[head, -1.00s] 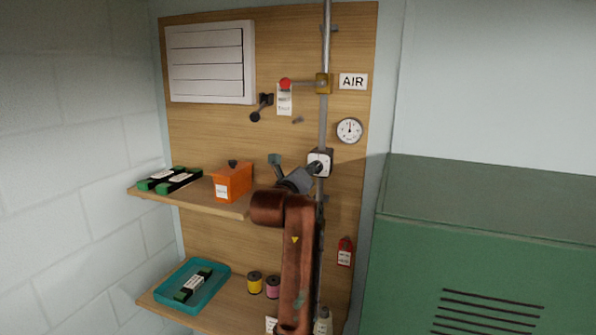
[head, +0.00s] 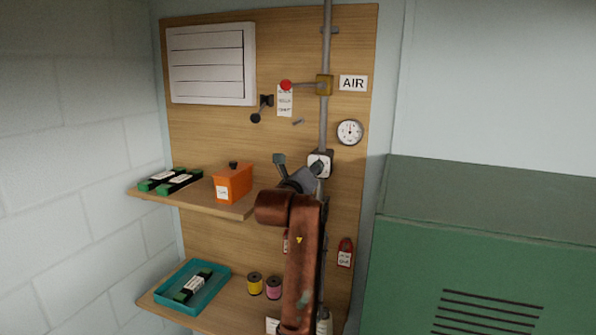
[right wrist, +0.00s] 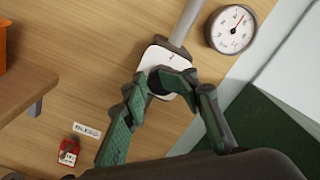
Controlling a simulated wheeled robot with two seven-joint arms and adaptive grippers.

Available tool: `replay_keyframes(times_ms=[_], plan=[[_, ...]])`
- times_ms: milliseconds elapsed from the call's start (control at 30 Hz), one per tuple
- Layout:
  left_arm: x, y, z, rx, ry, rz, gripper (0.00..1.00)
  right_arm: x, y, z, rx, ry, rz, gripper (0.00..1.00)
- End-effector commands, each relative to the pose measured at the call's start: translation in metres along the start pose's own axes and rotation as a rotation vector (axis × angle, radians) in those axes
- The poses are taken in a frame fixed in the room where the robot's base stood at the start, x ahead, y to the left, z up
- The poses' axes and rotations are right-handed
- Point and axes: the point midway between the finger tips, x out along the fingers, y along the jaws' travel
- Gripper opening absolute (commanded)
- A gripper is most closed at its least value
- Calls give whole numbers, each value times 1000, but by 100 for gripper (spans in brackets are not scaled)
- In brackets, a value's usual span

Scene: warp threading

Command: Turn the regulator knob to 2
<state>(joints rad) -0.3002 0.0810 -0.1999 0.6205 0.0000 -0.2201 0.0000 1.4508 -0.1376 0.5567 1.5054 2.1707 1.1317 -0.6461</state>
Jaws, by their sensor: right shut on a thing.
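The regulator (head: 319,158) is a box with a white face on the vertical air pipe, and its dark knob sits low on that face. My right gripper (head: 318,168) comes up from below and meets it. In the right wrist view, the green-and-grey fingers of my right gripper (right wrist: 165,84) are closed around the dark knob (right wrist: 157,84) in front of the white plate (right wrist: 165,56). The fingers hide most of the knob, and its setting cannot be read. The round gauge (head: 350,132) is up and right of the regulator. My left gripper is out of view.
A red-handled valve (head: 286,85) and an AIR sign (head: 353,83) are above. An orange box (head: 233,183) stands on the upper shelf (head: 236,209), left of my arm. A green cabinet (head: 480,260) fills the right.

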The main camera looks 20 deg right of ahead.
Motion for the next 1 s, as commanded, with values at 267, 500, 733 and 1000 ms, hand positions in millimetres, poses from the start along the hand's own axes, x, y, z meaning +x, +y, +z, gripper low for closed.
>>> replay_keyframes(times_ms=[267,500,733,1000], plan=[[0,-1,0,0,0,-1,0,-3,2,4,-5,5,-10,39],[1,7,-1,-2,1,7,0,-12,14,15,-14,-1,-5,45],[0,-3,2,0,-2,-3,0,-17,16,16,-15,-2,-3,45],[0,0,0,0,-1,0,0,-61,17,17,-13,-4,-3,45]])
